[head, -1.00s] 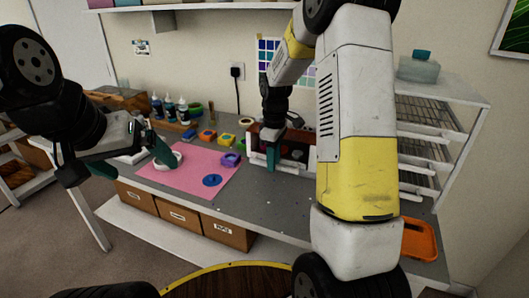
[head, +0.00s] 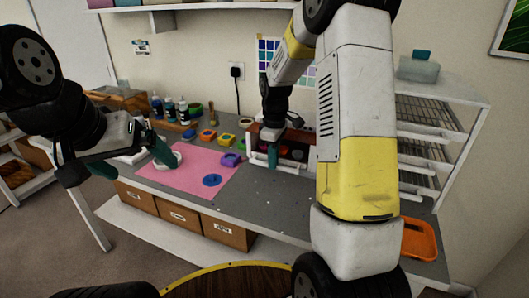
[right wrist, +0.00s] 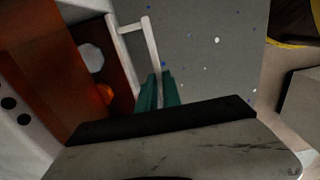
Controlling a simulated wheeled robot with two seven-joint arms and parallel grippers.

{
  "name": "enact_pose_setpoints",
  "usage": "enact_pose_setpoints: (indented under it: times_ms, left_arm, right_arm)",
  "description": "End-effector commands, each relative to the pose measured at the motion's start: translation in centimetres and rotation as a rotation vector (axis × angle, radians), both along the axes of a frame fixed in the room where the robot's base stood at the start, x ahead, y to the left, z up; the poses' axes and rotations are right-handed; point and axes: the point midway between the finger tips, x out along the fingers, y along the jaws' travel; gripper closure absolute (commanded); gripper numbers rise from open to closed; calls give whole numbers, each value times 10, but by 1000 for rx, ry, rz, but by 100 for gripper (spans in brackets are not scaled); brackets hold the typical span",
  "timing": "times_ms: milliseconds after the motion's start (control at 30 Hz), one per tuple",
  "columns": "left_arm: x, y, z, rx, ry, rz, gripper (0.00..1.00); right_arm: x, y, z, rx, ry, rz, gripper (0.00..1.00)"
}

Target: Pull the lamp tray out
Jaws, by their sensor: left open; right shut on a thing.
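The lamp (head: 254,138) is a small box with a reddish-brown inside at the back of the grey bench. My right arm hides its right part. In the right wrist view its tray (right wrist: 92,92) shows a brown-orange floor with a pale round piece and an orange piece on it. A white bar handle (right wrist: 151,42) stands out from the tray. My right gripper (head: 272,157) is shut on this handle; its green fingertips (right wrist: 158,90) close around the bar near one end. My left gripper (head: 134,161) is open and empty above the bench's left part, by a white ring-shaped thing (head: 174,160).
A pink mat (head: 190,184) with a blue disc (head: 212,180) lies left of the lamp. Small coloured pots and bottles (head: 182,110) stand behind it. The grey bench top (head: 265,200) in front of the lamp is mostly clear. An orange tray (head: 419,238) lies at the right.

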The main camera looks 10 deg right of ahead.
Motion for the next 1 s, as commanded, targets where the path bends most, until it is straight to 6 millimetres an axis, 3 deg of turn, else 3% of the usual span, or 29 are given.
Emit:
enact_pose_setpoints:
  times_ms: [767, 867, 1000]
  left_arm:
    - [0, 0, 0, 0, 0, 0, 0]
    - [0, 0, 0, 0, 0, 0, 0]
    - [0, 0, 0, 0, 0, 0, 0]
  right_arm:
    - [-1, 1, 1, 0, -2, 0, 100]
    - [-10, 8, 1, 0, -1, 3, 100]
    - [-41, 30, 2, 2, -3, 6, 100]
